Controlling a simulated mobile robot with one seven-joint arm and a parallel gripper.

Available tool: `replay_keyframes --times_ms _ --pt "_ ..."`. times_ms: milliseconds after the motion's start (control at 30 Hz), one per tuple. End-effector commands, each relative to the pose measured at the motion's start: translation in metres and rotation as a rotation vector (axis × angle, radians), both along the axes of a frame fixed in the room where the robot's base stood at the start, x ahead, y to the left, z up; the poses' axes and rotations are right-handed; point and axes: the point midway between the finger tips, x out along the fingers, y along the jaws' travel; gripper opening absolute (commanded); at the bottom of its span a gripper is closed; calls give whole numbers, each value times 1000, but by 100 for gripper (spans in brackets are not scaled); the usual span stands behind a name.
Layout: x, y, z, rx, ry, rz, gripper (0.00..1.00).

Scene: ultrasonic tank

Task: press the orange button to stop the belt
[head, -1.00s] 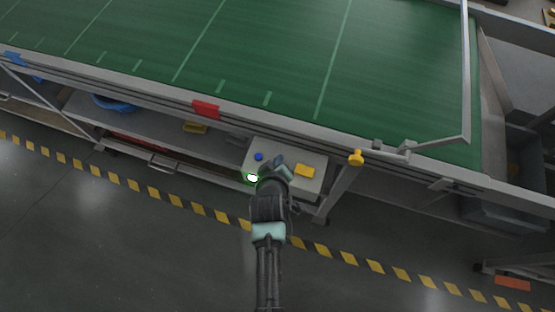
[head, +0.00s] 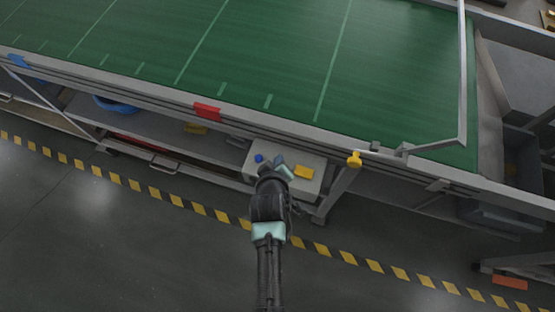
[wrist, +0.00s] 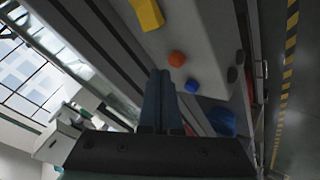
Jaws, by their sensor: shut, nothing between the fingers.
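The orange button (wrist: 176,58) is a small round knob on the pale control box, in the wrist view. In the head view it is hidden behind my gripper (head: 279,161). The control box (head: 316,161) stands under the belt's front rail. My gripper is shut and empty. In the wrist view its fingertips (wrist: 161,73) are close beside the orange button; I cannot tell whether they touch it. The green belt (head: 290,60) runs across the top of the head view.
A blue button (head: 258,158) and a yellow block (head: 304,172) are on the box either side of my gripper. The blue button also shows in the wrist view (wrist: 192,86). A yellow knob (head: 354,159) sticks out from the rail. The striped floor in front is clear.

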Motion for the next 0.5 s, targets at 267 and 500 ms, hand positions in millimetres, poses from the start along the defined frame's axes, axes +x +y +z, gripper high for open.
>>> replay_keyframes --times_ms 267,500 --pt "0 0 4 0 -1 0 0" --pt "0 0 28 0 -1 1 0"
